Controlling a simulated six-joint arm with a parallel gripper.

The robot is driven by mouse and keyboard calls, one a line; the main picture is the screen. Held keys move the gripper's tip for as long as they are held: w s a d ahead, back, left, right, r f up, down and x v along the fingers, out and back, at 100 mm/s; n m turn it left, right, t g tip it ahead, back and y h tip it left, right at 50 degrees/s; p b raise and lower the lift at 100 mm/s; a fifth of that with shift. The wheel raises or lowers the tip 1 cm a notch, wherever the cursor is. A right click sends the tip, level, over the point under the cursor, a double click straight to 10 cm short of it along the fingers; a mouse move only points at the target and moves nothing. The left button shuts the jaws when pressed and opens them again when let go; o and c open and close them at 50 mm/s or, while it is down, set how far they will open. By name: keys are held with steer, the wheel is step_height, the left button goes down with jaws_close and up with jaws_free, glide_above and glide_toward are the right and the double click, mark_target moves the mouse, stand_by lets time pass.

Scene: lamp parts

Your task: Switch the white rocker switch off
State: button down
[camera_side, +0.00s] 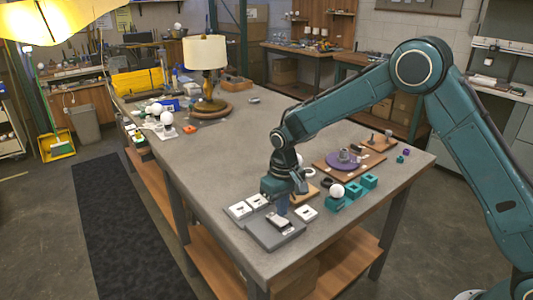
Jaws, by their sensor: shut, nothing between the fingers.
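A grey switch box (264,236) lies at the near front edge of the table. The white rocker switch (279,221) shows on its top, small and pale. Its tilt is too small to tell. My gripper (283,210) points down just above the back of the box, by the rocker. Its fingers are shut and empty. I cannot tell whether the fingertips touch the box or the rocker.
White switch plates (240,209) sit left of the gripper, and another plate (307,212) sits right. Teal blocks (353,190) with a white bulb, and a purple disc (342,160) on a board, stand to the right. A lamp (206,70) stands behind. The left middle tabletop is clear.

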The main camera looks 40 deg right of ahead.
steer(key=shift+f, duration=1.35)
stand_by(1.1)
steer(key=shift+r, duration=3.55)
steer(key=shift+r, duration=0.1)
